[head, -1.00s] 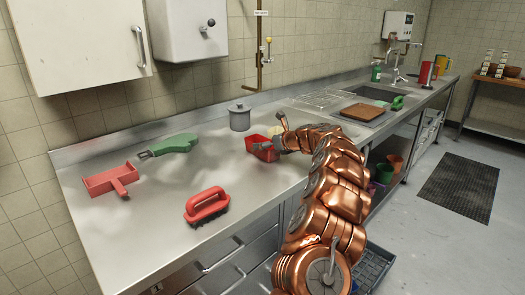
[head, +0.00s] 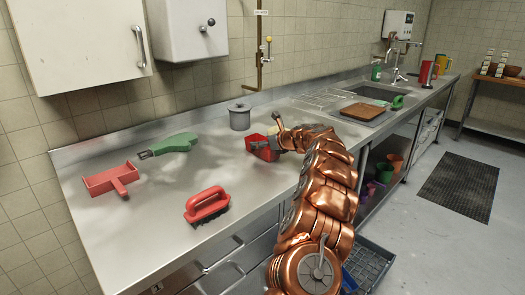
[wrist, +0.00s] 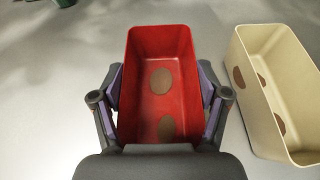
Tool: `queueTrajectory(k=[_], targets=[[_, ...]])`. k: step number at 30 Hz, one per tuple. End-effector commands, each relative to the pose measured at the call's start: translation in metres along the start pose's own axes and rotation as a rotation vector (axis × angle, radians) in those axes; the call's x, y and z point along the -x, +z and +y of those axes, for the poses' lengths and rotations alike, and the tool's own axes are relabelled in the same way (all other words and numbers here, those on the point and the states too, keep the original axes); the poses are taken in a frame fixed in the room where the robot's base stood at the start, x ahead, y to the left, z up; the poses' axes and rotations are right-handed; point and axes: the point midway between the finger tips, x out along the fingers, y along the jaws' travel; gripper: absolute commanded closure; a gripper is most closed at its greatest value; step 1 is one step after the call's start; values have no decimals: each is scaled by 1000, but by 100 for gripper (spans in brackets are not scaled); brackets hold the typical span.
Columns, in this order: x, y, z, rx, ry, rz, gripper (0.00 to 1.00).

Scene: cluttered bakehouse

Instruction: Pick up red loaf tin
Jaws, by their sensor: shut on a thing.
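The red loaf tin (wrist: 163,50) is an open, deep rectangular tin with brown round patches inside. In the wrist view my gripper (wrist: 163,95) has one finger on each long outer side of it and is shut on it. In the head view the tin (head: 254,142) shows at the end of my copper arm, at the middle of the steel counter. My gripper (head: 268,148) partly covers it there. I cannot tell whether the tin is clear of the counter.
A cream loaf tin (wrist: 270,95) stands close to the right in the wrist view. A grey lidded pot (head: 239,118) is behind. A red-handled brush (head: 207,206), a green tool (head: 175,144) and a red scoop-like thing (head: 110,180) lie on the counter (head: 150,235). A brown board (head: 364,112) is beyond.

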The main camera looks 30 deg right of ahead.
Motion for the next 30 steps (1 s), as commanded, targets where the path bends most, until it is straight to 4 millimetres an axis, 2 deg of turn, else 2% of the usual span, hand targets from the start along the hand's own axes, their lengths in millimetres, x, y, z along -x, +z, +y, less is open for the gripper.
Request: queueTrajectory(k=[1, 5, 14, 24, 30], targets=[[0, 0, 0, 0, 0, 0, 53], [0, 0, 0, 0, 0, 0, 67], [1, 3, 0, 0, -1, -1, 67], [16, 36, -2, 3, -4, -3, 67], [24, 29, 5, -2, 0, 0, 67]])
